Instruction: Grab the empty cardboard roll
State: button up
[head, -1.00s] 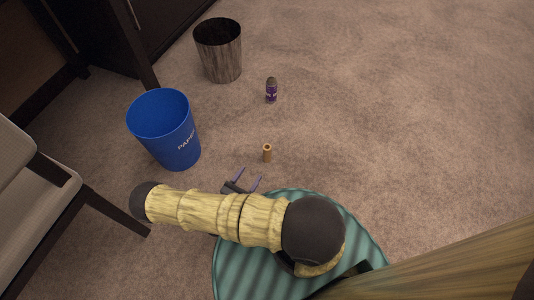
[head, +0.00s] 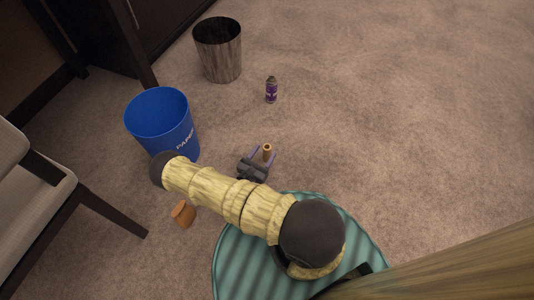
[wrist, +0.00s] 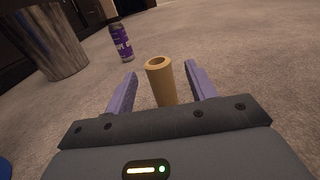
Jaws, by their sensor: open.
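The empty cardboard roll (head: 267,151) is a small tan tube standing upright on the carpet. It also shows in the wrist view (wrist: 161,84), with its open top facing up. My gripper (head: 262,152) is open, and its two purple fingers (wrist: 160,82) point at the roll, one on each side of it in the picture. I cannot tell whether either finger touches the roll. The roll's lower end is hidden behind the gripper body in the wrist view.
A blue paper bin (head: 160,117) stands left of the roll. An orange-brown object (head: 183,214) lies beside my arm, near a chair (head: 40,190). The carpet to the right is clear.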

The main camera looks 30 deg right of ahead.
aim_at(269, 147)
jog(key=b+x, duration=0.2)
jog(key=x, duration=0.2)
jog(key=shift+w+d+f, duration=0.2)
jog(key=shift+w+d, duration=0.05)
jog(key=shift+d, duration=0.05)
jog(key=shift+w+d+r, duration=0.1)
jog(key=shift+w+d, duration=0.05)
jog(key=c, duration=1.1)
